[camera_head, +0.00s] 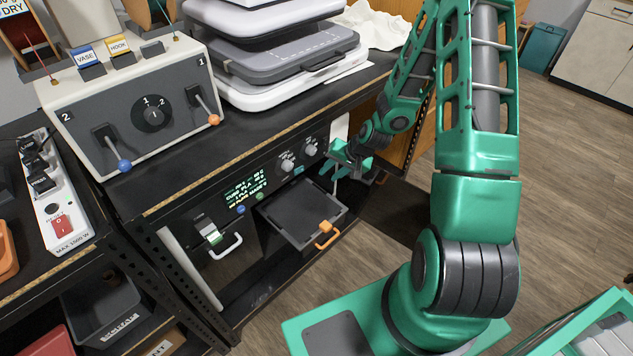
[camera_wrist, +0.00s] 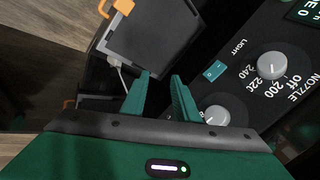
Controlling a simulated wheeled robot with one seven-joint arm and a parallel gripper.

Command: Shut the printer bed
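The printer bed (camera_head: 301,212) is a dark flat tray with an orange handle (camera_head: 326,234) at its front edge. It sticks out of the printer front (camera_head: 262,196) below the workbench top. In the wrist view the bed (camera_wrist: 155,38) is at the top, with its orange handle (camera_wrist: 122,7) near the upper left. My green gripper (camera_head: 349,160) is above and behind the bed's right side, close to the printer's knobs. In the wrist view its two fingers (camera_wrist: 163,95) are a little apart, with nothing seen between them. Any contact with the bed cannot be told.
Two knobs, the upper one (camera_wrist: 271,65) and lower one (camera_wrist: 217,115), and a blue light switch (camera_wrist: 214,71) are beside my fingers. A small hatch with a white handle (camera_head: 226,246) is left of the bed. A control box (camera_head: 135,100) stands on the bench. Floor is open at right.

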